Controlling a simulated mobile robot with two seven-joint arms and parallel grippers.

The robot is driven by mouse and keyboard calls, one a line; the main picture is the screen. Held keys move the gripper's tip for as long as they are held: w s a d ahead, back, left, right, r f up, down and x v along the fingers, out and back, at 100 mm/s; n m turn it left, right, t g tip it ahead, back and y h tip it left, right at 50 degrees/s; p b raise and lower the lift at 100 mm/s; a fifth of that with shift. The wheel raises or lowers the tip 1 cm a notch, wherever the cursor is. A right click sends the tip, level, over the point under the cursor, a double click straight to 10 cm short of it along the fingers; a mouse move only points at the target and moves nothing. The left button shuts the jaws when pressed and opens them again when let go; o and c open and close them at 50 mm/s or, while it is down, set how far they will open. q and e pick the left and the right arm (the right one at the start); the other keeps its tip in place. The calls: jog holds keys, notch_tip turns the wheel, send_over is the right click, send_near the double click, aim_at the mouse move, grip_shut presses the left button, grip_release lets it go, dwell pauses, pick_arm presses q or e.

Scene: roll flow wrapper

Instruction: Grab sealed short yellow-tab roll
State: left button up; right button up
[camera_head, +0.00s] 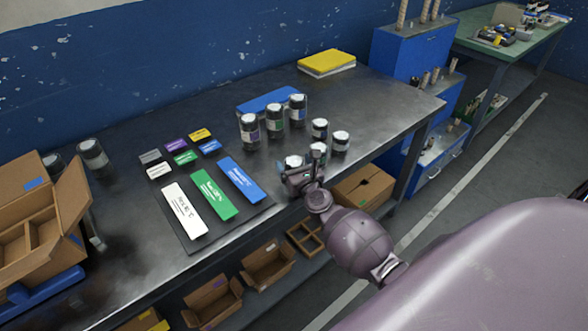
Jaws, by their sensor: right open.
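Several dark rolls with silvery-white tops stand upright on the dark table. Three taller ones, a left (249,131), a middle (275,121) and a right (298,110), stand in a row. Shorter ones stand nearer: a back short roll (320,129), a right short roll (340,142) and a front short roll (293,161). No yellow tab can be made out on any of them. My right gripper (300,177) is open at the front short roll, partly covering it; whether they touch is unclear. My left gripper is not in view.
A dark mat carries a white card (184,210), a green card (214,194) and a blue card (241,179). Small coloured tags lie behind. A cardboard box (70,205) stands at left. A yellow-topped stack (327,62) lies at the back. The table's right end is clear.

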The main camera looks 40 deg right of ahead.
jog(key=c, duration=1.1)
jog(key=shift+r, duration=0.1)
